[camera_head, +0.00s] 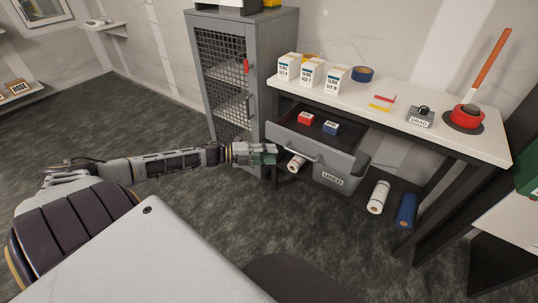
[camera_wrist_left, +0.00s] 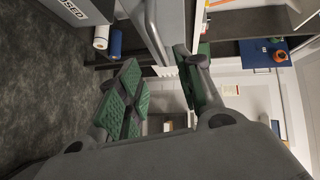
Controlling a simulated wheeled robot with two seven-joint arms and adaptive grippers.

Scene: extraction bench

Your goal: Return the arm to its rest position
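My left arm reaches in from the left of the head view. Its left gripper (camera_head: 265,154) is beside the left front corner of the pulled-out drawer (camera_head: 285,134), near the left end of its bar handle (camera_head: 297,148). In the left wrist view the two green-padded fingers (camera_wrist_left: 163,88) stand apart with nothing held between them. Whether a finger touches the drawer or handle cannot be told. A red box (camera_head: 306,118) and a blue box (camera_head: 331,127) lie in the drawer. My right gripper is not in view.
The white bench (camera_head: 415,100) carries several white boxes, blue tape (camera_head: 363,74), a grey block (camera_head: 420,117) and a red plunger (camera_head: 467,117). Below are a grey bin (camera_head: 345,165) labelled USED and several rolls. A mesh-door cabinet (camera_head: 241,22) stands left; floor left is clear.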

